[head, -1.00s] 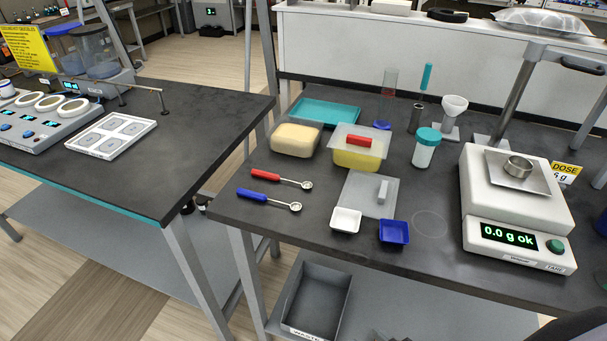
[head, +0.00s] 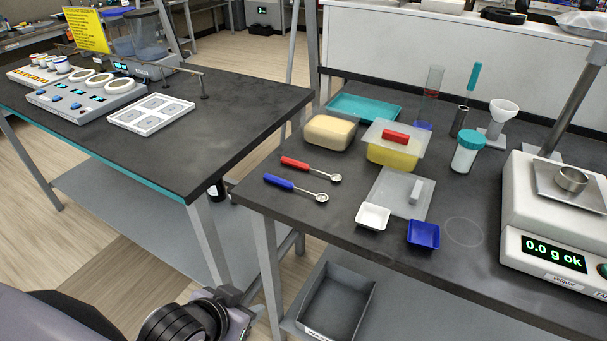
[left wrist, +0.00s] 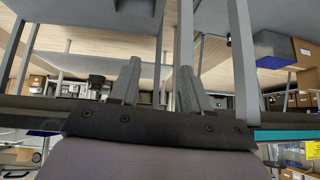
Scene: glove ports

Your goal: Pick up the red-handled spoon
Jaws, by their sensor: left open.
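The red-handled spoon (head: 310,168) lies on the dark bench top near its left edge, bowl to the right. A blue-handled spoon (head: 295,187) lies just in front of it, nearly parallel. My left gripper (head: 240,310) is low at the bottom of the head view, below the bench top and well apart from the spoons. In the left wrist view its two fingers (left wrist: 155,80) are spread, with nothing between them. The spoon does not show in that view. My right gripper is not in view.
A white tray (head: 372,216) and a blue tray (head: 423,234) sit right of the spoons. A beige block (head: 330,132) and a yellow tub (head: 392,155) stand behind. A grey bin (head: 338,300) is under the bench. A gap separates the left bench (head: 245,110).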

